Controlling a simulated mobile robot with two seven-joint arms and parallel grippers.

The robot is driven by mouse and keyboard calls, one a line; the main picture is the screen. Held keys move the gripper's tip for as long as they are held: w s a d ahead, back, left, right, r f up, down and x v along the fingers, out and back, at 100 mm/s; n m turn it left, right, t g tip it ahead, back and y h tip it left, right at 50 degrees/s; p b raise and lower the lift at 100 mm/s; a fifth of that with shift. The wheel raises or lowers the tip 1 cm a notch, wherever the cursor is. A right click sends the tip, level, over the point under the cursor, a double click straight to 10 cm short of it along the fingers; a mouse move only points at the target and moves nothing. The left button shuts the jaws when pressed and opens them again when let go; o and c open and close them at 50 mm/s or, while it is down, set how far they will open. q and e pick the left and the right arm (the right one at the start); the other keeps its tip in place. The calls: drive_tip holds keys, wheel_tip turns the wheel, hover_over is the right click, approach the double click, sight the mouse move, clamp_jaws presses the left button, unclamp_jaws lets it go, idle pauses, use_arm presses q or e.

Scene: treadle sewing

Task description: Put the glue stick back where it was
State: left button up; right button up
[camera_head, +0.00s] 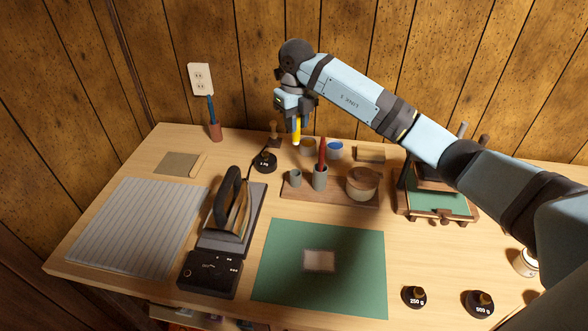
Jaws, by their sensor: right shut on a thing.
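My right gripper (295,115) is shut on a slim yellow stick with a pale lower end, which I take to be the glue stick (297,131). It hangs roughly upright, pointing down, over the back of the table. Its lower end shows near a tan jar (307,147) and a blue jar (335,150); I cannot tell its exact height or whether it touches anything. The upper part of the stick is hidden by the fingers. My left gripper is not in view.
A wooden tray (337,197) holds a grey cup (320,180) with a red stick, a smaller cup (295,178) and a round pot (361,183). A black weight (265,163), an iron (232,212) and a green mat (345,285) are nearby. The wall is close behind.

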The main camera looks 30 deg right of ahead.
wheel_tip(320, 180, down, 15)
drive_tip(key=shift+r+b, duration=0.2)
drive_tip(key=shift+b, duration=0.15)
drive_tip(key=shift+f, duration=0.25)
drive_tip(key=o, duration=0.9)
drive_tip(key=shift+w, duration=0.1)
drive_tip(key=shift+r, duration=0.1)
drive_tip(key=shift+r, duration=0.1)
wheel_tip(320, 180, up, 12)
drive_tip(key=shift+r+p, duration=0.1)
drive_tip(key=shift+p, duration=0.2)
